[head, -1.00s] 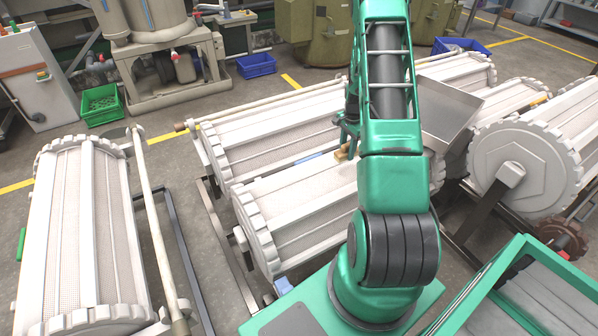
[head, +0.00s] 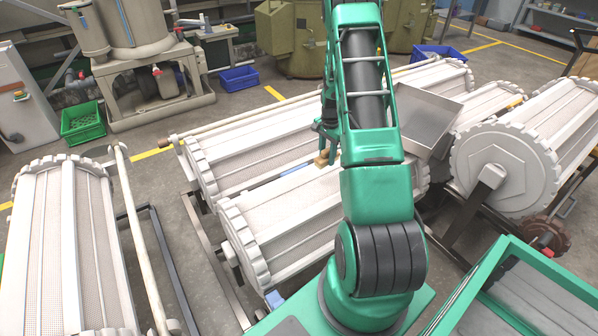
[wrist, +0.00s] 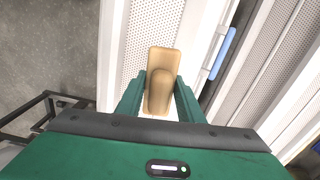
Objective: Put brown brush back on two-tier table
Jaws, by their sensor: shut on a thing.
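The brown brush (wrist: 163,65) is a pale tan wooden block with a rounded raised grip, seen from above in the wrist view. My gripper (wrist: 161,92) is shut on it, with one green finger on each side. In the head view the brush (head: 322,158) is a small tan piece below my gripper (head: 325,143), over the middle white barrel (head: 285,215). I cannot tell whether it touches the barrel.
White ribbed barrels lie around me, one at left (head: 70,250) and one at right (head: 505,170). A grey metal hopper (head: 430,118) is close right of my arm. A green-framed unit (head: 465,285) is at front right. Open floor (head: 160,190) shows between the left and middle barrels.

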